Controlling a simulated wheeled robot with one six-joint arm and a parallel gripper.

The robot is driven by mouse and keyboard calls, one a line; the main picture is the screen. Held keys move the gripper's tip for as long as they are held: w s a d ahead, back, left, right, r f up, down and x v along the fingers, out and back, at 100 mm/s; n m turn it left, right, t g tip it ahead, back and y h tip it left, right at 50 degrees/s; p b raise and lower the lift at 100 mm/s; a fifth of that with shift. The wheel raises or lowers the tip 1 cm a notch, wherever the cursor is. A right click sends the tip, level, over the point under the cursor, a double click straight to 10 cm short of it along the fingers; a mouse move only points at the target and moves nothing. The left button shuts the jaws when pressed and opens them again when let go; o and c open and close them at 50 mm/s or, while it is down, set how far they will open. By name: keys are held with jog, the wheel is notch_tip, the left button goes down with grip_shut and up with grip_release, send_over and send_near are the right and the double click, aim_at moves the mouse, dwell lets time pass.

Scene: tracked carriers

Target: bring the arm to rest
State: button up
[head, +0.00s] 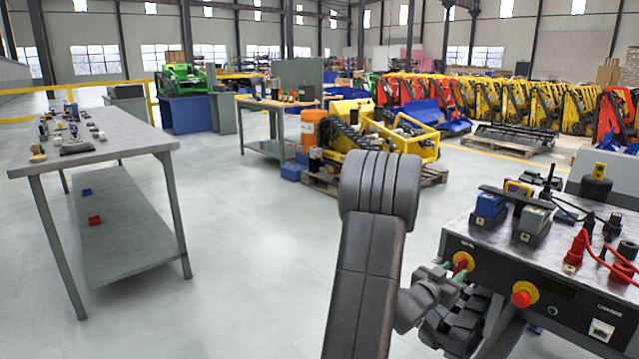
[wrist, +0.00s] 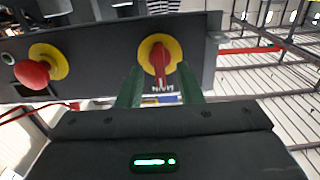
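My gripper (head: 456,277) is close to the panel's left end, by a red rotary switch (head: 462,262) on a yellow plate. In the wrist view the two green fingers of my gripper (wrist: 161,86) stand apart with a gap between them. The red handle of the switch (wrist: 160,60) shows upright beyond that gap, with clear space to each finger. Whether the fingertips reach alongside the handle I cannot tell.
A red push button (head: 521,299) on yellow sits beside the switch. Chargers (head: 490,205) and red cables (head: 582,245) lie on top of the unit. A steel table (head: 110,140) with small parts stands at left. The floor (head: 240,240) between is clear.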

aim_at(456, 269)
jog(key=v, duration=1.1)
jog(key=x, duration=1.3)
jog(key=shift+w+d, duration=0.2)
jog(key=shift+d, duration=0.1)
jog(key=shift+w+d+b, duration=0.25)
jog(key=shift+b, duration=0.2)
jog(key=m+b, duration=0.1)
jog(key=m, duration=0.4)
jog(key=m+b, duration=0.1)
jog(key=m, duration=0.4)
jog(key=shift+s+a, duration=0.1)
jog(key=shift+a, duration=0.05)
